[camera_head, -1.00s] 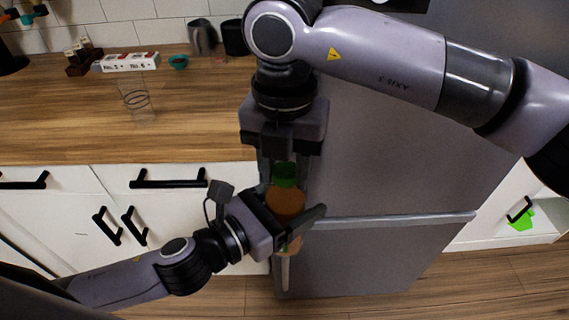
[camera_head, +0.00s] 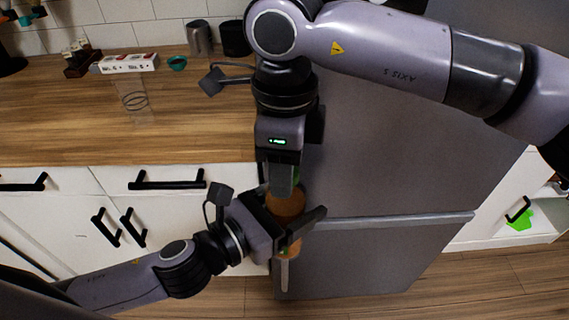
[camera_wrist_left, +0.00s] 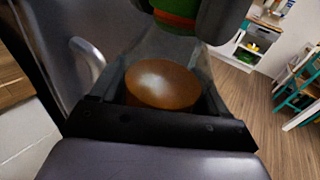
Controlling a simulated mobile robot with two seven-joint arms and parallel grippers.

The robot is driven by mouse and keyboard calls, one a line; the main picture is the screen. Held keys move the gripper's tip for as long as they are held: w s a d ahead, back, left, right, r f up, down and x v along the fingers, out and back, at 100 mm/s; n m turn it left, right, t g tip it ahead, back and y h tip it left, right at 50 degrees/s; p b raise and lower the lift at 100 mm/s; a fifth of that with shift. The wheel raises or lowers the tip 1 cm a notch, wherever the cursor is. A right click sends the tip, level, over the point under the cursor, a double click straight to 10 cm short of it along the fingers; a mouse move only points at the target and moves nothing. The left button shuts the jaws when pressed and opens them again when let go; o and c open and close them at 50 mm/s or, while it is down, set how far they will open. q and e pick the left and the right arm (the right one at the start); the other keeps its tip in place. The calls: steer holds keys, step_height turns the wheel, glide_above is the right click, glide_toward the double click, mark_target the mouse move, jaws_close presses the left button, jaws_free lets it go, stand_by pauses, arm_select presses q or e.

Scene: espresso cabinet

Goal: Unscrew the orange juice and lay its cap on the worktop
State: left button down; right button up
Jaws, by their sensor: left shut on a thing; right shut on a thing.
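The orange juice bottle (camera_head: 286,206) is held upright in front of the grey fridge, clear of the worktop (camera_head: 60,125). My left gripper (camera_head: 289,217) is shut on the bottle's body from the left. In the left wrist view the bottle (camera_wrist_left: 162,84) shows the orange juice surface inside clear walls. The green cap (camera_wrist_left: 176,20) is above it, with an orange-red band below the green. My right gripper (camera_head: 282,186) points down from above and is shut on the cap, mostly hiding it in the head view. Whether the cap is loose from the neck cannot be told.
The worktop is largely clear at its front. A clear glass (camera_head: 134,103), a white box (camera_head: 128,63), a small teal bowl (camera_head: 177,63) and two dark cups (camera_head: 199,38) (camera_head: 235,39) stand on it. The fridge (camera_head: 385,160) is close behind the bottle.

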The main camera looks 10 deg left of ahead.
steer(key=n, duration=0.6)
steer(key=shift+w+d, duration=0.2)
steer(key=shift+w, duration=0.15)
steer(key=n, duration=0.5)
steer(key=shift+r, duration=0.1)
steer(key=shift+w, duration=0.1)
steer(key=o, duration=1)
steer(key=shift+o, duration=0.7)
